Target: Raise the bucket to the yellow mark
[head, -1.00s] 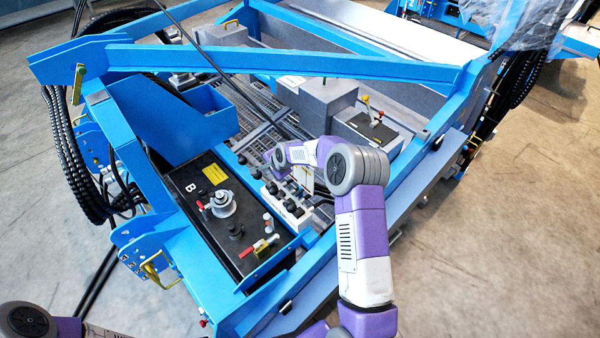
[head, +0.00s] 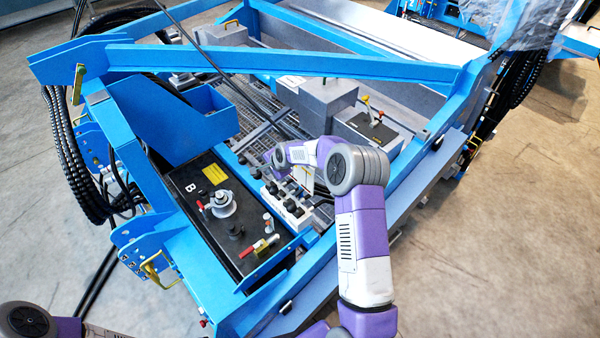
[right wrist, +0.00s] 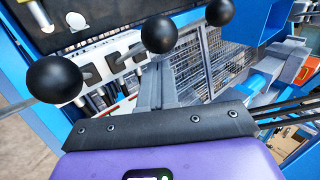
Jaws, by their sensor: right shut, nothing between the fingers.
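A white lever block (head: 288,208) with several black ball knobs sits beside the black panel in the blue frame. In the right wrist view three black knobs show: left (right wrist: 55,79), middle (right wrist: 159,34) and right (right wrist: 220,12). My right gripper (head: 284,172) is over the back end of this block, shut and empty. My left gripper is out of view.
The black panel (head: 190,184) carries a yellow label (head: 215,173), a round silver fitting (head: 222,204) and a red-handled valve (head: 262,245). A blue beam (head: 290,62) crosses above the machine. A blue open box (head: 208,118) and grey box (head: 320,100) stand behind the levers.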

